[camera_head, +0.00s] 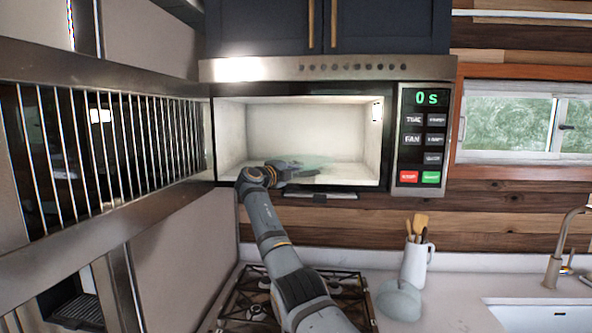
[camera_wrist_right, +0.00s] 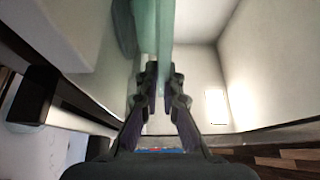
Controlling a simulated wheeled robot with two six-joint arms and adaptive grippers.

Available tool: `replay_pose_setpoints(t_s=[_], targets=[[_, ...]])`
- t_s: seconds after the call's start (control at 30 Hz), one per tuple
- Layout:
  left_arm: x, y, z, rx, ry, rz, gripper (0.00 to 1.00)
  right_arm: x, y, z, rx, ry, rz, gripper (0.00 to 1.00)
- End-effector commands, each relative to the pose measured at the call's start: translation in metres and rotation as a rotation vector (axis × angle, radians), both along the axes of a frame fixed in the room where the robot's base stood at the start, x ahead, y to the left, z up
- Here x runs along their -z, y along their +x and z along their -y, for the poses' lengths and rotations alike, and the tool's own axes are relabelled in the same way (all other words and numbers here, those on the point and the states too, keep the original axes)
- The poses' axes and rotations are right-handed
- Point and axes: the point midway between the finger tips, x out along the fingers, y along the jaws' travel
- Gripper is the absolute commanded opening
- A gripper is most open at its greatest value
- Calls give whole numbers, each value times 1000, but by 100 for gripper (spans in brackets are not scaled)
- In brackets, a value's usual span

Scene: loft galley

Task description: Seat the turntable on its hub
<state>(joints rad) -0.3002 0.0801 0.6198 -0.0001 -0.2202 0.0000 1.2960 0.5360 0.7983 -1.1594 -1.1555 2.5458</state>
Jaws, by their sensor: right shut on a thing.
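The turntable is a pale green, see-through glass plate (camera_head: 312,163) inside the open microwave (camera_head: 300,68), low in its white cavity. My right gripper (camera_head: 296,172) reaches in over the front edge and is shut on the plate's near rim. In the right wrist view the plate (camera_wrist_right: 166,32) shows nearly edge-on as a green strip running from between the fingertips (camera_wrist_right: 163,88). The plate appears a little above the cavity floor, with a dark shape, perhaps its shadow, beside it. I cannot make out the hub. My left gripper is not in view.
The microwave door (camera_head: 100,228) with its barred window stands open at the left. The control panel (camera_head: 424,140) is on the right and reads 0 s. Below are a gas hob (camera_head: 345,282), a white jug of utensils (camera_head: 415,264), a glass dome (camera_head: 400,301) and a sink (camera_head: 530,318).

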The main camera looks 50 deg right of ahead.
Motion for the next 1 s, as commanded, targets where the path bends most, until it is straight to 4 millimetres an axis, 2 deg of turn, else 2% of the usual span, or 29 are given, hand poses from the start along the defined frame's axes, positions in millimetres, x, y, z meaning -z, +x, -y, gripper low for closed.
replay_pose_setpoints(t_s=[1.0], targets=[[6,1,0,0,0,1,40,0,-1,0,0,-3,3,0]])
